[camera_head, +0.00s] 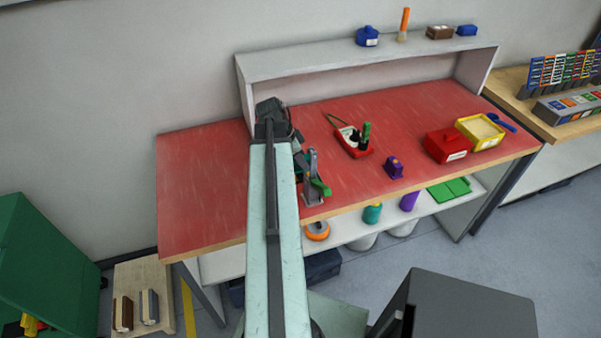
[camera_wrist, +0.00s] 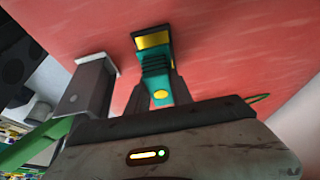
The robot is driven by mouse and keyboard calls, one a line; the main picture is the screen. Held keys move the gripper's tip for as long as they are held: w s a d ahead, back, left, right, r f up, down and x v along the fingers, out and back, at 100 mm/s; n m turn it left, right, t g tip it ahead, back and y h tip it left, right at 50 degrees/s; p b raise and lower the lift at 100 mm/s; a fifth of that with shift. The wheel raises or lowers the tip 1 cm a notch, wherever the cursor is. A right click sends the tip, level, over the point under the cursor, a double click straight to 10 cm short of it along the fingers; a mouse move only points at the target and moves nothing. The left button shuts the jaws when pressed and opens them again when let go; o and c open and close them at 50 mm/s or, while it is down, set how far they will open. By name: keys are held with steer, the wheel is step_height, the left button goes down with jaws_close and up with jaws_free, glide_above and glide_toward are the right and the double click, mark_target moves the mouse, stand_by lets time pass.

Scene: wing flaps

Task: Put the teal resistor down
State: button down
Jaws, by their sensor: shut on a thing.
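In the wrist view, my gripper (camera_wrist: 160,92) is shut on the teal resistor (camera_wrist: 156,70), a teal body with dark ridges and a yellow dot. A black end with a yellow patch shows at its far side, over the red tabletop (camera_wrist: 240,50). I cannot tell whether the resistor touches the tabletop. In the head view, the end of my arm is over the red tabletop (camera_head: 200,190), near the left end of the shelf.
A grey post device with a green lever (camera_head: 320,187) stands close to the right of my arm; its grey post (camera_wrist: 88,88) shows in the wrist view. The tabletop's left is clear.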

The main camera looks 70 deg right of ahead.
step_height(320, 180, down, 3)
steer(key=shift+f+b, duration=0.2)
steer(key=shift+b, duration=1)
steer(key=shift+r, duration=0.25)
steer(key=shift+f, duration=0.25)
steer(key=c, duration=1.1)
jaws_free()
steer(key=shift+r, duration=0.1)
steer(key=p+v, duration=1.1)
steer(key=v, duration=0.1)
steer(key=shift+r+p, duration=0.15)
steer(key=shift+p, duration=0.2)
